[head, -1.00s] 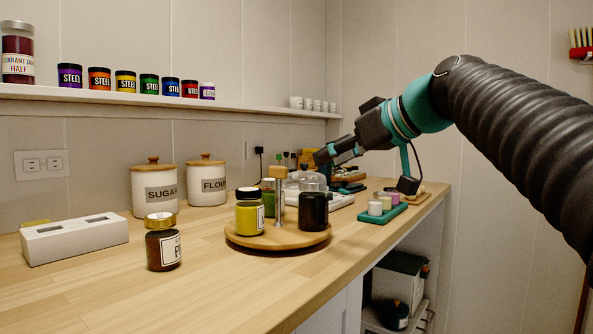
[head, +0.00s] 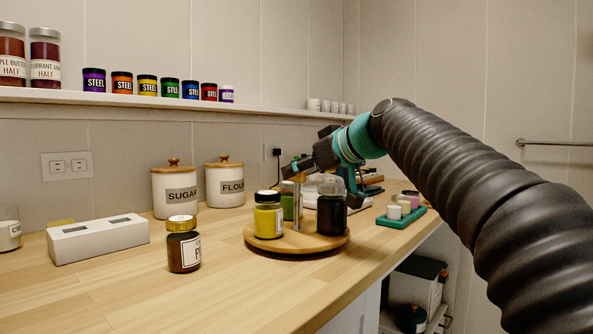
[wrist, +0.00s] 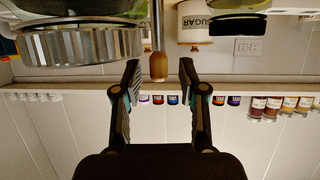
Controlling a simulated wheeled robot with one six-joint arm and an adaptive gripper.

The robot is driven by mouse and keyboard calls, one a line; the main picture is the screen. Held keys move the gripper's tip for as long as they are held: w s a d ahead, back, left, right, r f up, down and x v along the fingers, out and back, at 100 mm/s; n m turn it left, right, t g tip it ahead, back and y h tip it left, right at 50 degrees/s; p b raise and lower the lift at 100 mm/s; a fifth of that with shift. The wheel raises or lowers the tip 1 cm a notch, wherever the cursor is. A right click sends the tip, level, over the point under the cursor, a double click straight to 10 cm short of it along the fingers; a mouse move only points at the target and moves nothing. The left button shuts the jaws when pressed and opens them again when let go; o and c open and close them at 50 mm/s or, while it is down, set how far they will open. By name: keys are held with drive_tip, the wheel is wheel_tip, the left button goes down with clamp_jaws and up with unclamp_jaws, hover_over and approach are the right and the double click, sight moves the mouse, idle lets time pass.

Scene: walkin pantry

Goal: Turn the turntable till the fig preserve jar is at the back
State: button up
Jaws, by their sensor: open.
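The round wooden turntable (head: 272,245) stands on the counter, with a metal post (head: 297,212) rising at its middle. A yellow jar with a black lid (head: 268,221) stands at its front left, a dark jar (head: 331,215) at its right, and a green jar (head: 287,204) behind. I cannot read which one is the fig preserve. My gripper (head: 290,172) is open at the top of the post. In the wrist view the post's wooden knob (wrist: 158,67) shows between my fingers (wrist: 160,85), with no visible contact. A ribbed silver lid (wrist: 82,45) is close by.
A brown jar with a gold lid (head: 183,245) stands on the counter left of the turntable. Sugar (head: 180,197) and flour (head: 225,187) canisters stand behind. A green tray (head: 402,218) with small pots lies to the right. The front counter is clear.

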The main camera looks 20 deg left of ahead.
drive_tip(key=shift+x, duration=0.75)
clamp_jaws()
